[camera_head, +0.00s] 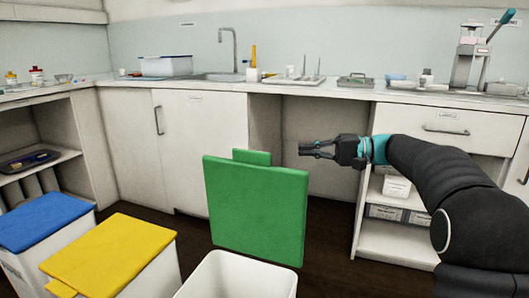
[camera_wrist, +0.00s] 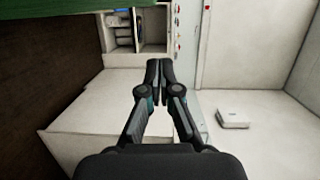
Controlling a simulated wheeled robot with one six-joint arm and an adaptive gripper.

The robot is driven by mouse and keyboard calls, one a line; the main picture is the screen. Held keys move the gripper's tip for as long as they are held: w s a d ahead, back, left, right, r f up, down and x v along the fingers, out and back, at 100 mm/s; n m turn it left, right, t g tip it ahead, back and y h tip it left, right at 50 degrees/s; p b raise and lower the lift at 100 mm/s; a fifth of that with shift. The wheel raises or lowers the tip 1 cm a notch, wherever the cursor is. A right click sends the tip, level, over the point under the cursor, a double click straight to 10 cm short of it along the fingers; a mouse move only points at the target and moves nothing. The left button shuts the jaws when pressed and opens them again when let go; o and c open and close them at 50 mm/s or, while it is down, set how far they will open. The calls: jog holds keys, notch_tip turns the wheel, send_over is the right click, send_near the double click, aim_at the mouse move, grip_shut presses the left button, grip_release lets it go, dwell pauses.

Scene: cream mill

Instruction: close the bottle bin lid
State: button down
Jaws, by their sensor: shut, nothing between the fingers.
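The bottle bin's green lid (camera_head: 257,210) stands open, close to upright, at the back of its white bin (camera_head: 235,278). The blue-lidded and yellow-lidded bins to its left are closed. In the head view my gripper (camera_head: 303,149) is shut and empty, behind and to the right of the green lid's upper edge, apart from it. In the wrist view the fingertips (camera_wrist: 159,63) are together with nothing between them. A strip of the green lid (camera_wrist: 60,8) shows along the top left of the wrist view.
A blue-lidded bin (camera_head: 45,222) and a yellow-lidded bin (camera_head: 110,258) stand left of the open bin. A counter (camera_head: 300,88) with cabinets runs behind, and an open shelf unit (camera_head: 395,240) is at right. Floor between the green lid and the cabinets is free.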

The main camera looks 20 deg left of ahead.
jog(key=s+a, duration=0.5)
jog(key=a, duration=0.5)
jog(key=shift+s+a+r+y+b, duration=0.15)
jog(key=shift+s+r+y+b, duration=0.2)
jog(key=shift+b, duration=0.1)
jog(key=shift+n, duration=0.3)
